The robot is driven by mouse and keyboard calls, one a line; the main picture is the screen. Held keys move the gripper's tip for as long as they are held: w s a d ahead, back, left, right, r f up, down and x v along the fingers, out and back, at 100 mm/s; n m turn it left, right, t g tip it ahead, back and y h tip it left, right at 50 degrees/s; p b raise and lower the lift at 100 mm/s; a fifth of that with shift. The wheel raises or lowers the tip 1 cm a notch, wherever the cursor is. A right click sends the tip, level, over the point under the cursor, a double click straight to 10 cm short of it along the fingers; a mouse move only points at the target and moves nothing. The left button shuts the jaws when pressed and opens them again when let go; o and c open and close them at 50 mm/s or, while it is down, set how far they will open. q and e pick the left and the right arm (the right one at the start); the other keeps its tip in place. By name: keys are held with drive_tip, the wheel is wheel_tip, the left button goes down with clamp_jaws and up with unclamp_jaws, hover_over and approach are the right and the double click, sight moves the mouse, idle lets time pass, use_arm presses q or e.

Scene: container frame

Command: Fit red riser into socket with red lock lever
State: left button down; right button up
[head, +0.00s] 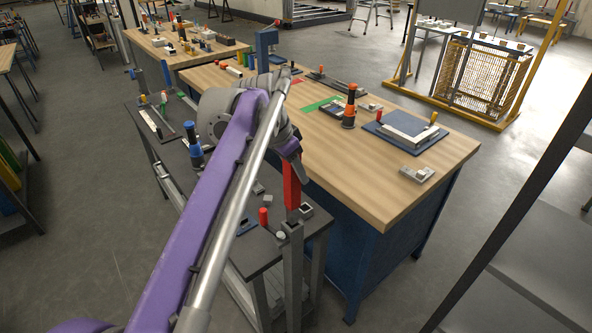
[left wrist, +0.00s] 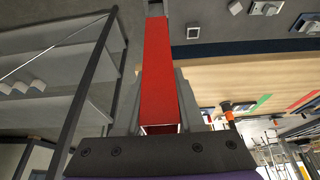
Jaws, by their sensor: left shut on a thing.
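The red riser (head: 291,188) is a long upright bar below my left gripper (head: 289,152). My left gripper is shut on it near its top. In the left wrist view the riser (left wrist: 159,70) runs away between the two grey fingers (left wrist: 160,100). The riser's lower end is over the top of a grey upright post with the socket (head: 291,227). I cannot tell whether it is inside the socket or just above it. The red lock lever (head: 264,217) stands just left of the socket. My right gripper is not in view.
The post stands at the front end of a dark narrow bench (head: 255,262). A wooden workbench (head: 440,155) is close on the right, with an orange-black post (head: 350,108) and a blue plate with a grey frame (head: 382,134). A blue-black piece (head: 195,148) stands behind my left arm.

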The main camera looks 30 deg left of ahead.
use_arm(q)
drive_tip(key=shift+f, duration=0.55)
drive_tip(key=c, duration=0.5)
unclamp_jaws()
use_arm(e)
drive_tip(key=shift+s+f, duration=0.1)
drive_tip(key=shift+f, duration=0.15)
use_arm(q)
drive_tip(key=p+v, duration=0.1)
drive_tip(key=v, duration=1.2)
drive_tip(key=shift+w+d+r, duration=0.1)
drive_tip(key=shift+w+r, duration=0.05)
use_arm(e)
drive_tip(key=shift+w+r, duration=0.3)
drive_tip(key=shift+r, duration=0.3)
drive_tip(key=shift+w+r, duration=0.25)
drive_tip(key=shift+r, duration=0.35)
use_arm(q)
drive_tip(key=s+d+f+n, duration=0.1)
drive_tip(key=s+d+f, duration=0.3)
drive_tip(key=f, duration=0.6)
drive_tip(key=s+d+f+n+t+y, duration=0.1)
drive_tip(key=s+d+f+n, duration=0.1)
drive_tip(key=s+f, duration=0.4)
drive_tip(key=s+d+f+n, duration=0.1)
drive_tip(key=s+d+f, duration=0.4)
drive_tip(key=f, duration=1)
drive_tip(key=shift+s+d+f+n+t+y, duration=0.3)
drive_tip(key=shift+s+d+y, duration=0.1)
drive_tip(key=shift+s, duration=0.1)
